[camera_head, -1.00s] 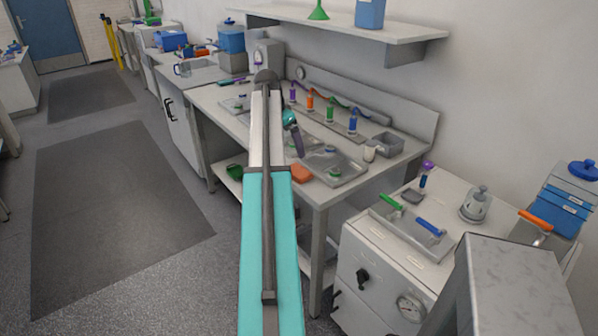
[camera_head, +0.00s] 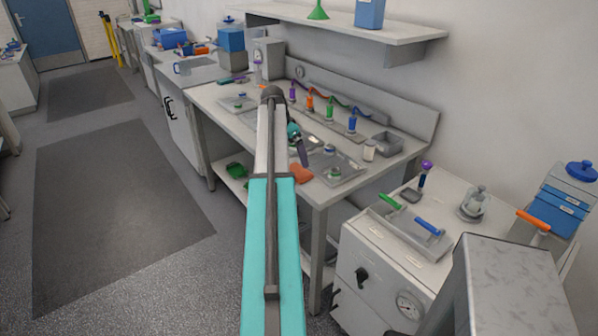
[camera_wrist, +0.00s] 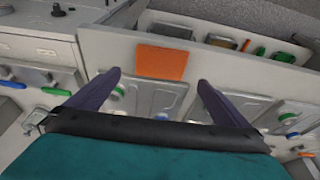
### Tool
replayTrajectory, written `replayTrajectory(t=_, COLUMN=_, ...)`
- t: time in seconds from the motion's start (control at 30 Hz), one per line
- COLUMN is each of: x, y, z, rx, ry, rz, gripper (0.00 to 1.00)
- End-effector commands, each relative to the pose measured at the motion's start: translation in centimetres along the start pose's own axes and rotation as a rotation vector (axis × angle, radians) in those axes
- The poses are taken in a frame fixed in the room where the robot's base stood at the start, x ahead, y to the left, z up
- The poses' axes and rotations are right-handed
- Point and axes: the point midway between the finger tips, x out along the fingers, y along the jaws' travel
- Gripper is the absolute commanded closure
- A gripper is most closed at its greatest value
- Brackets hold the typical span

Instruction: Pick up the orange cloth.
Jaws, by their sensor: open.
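The orange cloth (camera_head: 300,173) lies flat near the front edge of the workbench (camera_head: 318,193), left of a metal tray. In the wrist view the orange cloth (camera_wrist: 161,62) is a plain rectangle ahead of the jaws, centred between them in the picture. My gripper (camera_head: 304,164) hangs just above and behind the cloth in the head view. In the wrist view my gripper (camera_wrist: 160,78) is open, with its two dark fingers spread wide and nothing between them. Whether a finger touches the cloth I cannot tell.
A metal tray (camera_head: 352,177) with small green and blue pieces lies right of the cloth. A shelf (camera_head: 340,30) overhangs the back. A white machine (camera_head: 372,262) stands in front right.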

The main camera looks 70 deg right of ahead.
Motion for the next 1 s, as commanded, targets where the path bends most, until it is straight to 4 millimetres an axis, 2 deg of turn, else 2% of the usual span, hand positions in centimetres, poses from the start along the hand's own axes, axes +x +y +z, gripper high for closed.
replayTrajectory(t=0.1, x=1.4, y=0.0, z=0.0, rx=0.0, ry=-0.001, rz=0.002, gripper=0.0)
replayTrajectory(t=0.3, x=2.8, y=0.0, z=0.0, rx=0.0, ry=-0.001, rz=0.001, gripper=0.0)
replayTrajectory(t=0.77, x=3.1, y=0.0, z=0.0, rx=0.0, ry=0.0, rz=0.0, gripper=0.0)
replayTrajectory(t=1.0, x=4.5, y=0.0, z=-0.1, rx=0.0, ry=-0.001, rz=0.002, gripper=0.0)
